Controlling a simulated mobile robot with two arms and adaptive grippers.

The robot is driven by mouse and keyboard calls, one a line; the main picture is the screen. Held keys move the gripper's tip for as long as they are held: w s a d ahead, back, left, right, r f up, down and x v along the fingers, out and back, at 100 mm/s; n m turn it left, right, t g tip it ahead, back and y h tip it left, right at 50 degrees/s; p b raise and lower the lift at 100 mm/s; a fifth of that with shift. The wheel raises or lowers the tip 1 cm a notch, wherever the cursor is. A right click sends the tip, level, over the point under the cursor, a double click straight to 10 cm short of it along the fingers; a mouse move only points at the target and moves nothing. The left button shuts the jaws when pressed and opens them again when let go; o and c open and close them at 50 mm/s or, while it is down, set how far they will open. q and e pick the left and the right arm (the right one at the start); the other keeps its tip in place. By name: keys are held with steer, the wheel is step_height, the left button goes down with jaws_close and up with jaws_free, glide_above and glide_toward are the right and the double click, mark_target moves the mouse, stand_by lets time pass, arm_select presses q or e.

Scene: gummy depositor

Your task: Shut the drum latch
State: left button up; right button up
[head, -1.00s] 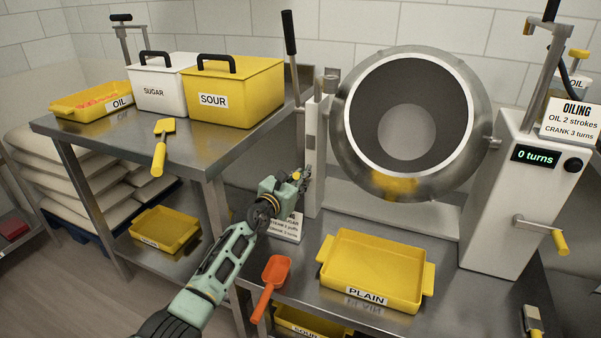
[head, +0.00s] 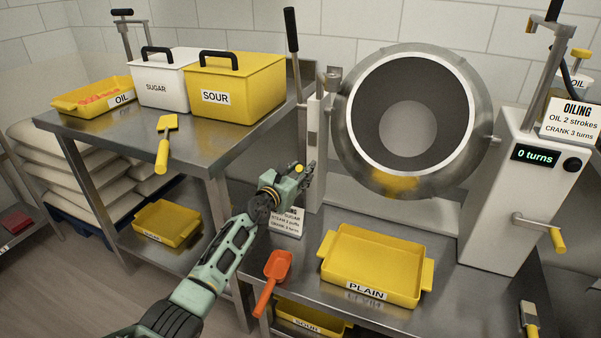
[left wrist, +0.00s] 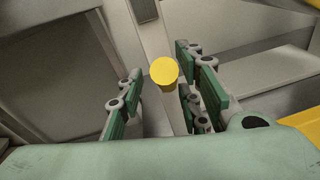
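The drum (head: 470,130) is a round steel vessel with its wide mouth facing me. A pale post (head: 314,150) stands at its left, with a dark slot. A small yellow knob (head: 299,168), which looks like the latch's handle, shows low beside this post. In the left wrist view the yellow knob (left wrist: 164,72) lies between the spread fingers of my left gripper (left wrist: 160,82), with gaps on both sides. The latch's other parts are hidden or too small to tell. My right gripper is not in view.
A yellow PLAIN tray (head: 375,258) and an orange scoop (head: 272,279) lie on the bench in front of the drum. A sign card (head: 287,224) stands just below my gripper. A black-handled lever (head: 291,50) rises behind the post. A crank (head: 540,228) is at the right.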

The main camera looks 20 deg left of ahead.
arm_select(q)
steer(key=shift+d+f, duration=0.1)
steer(key=shift+d, duration=0.05)
steer(key=shift+s, duration=0.1)
steer(key=shift+s, duration=0.25)
steer(key=s+a+r, duration=0.1)
steer(key=s, duration=1)
steer(key=shift+a+r, duration=0.15)
steer(key=shift+a, duration=0.25)
